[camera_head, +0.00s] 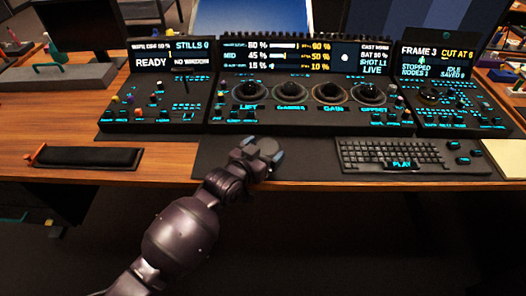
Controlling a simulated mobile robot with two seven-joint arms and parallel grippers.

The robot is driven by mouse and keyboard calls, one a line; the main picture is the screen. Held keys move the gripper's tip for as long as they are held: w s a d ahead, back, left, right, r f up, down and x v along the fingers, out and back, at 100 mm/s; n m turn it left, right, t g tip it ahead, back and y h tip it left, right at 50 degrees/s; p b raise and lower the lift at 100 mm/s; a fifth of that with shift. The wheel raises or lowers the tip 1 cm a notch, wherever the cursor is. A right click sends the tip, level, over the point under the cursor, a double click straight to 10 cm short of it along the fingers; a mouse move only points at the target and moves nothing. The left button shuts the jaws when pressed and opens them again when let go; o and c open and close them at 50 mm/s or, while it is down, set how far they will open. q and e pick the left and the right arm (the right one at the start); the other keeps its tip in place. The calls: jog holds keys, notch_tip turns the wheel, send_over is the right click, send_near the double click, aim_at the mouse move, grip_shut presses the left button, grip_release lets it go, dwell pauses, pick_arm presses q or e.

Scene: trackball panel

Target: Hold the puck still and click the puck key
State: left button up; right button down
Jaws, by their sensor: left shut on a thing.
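My left gripper (266,158) comes in from the lower left and is over the dark mat (310,158) in front of the middle panel. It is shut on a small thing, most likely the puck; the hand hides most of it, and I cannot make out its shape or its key. My right gripper is not in view.
A dark keyboard (390,155) with a lit PLAY label lies right of the gripper, with a few small dark keys beside it. The console (310,118) with trackballs and lit screens stands behind. A black wrist rest (88,158) lies at left. Bare wood (170,165) separates it from the mat.

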pick_arm(q)
jog(key=shift+f, duration=0.35)
dwell(0.5)
jog(key=o, duration=0.6)
jog(key=shift+s+a, duration=0.1)
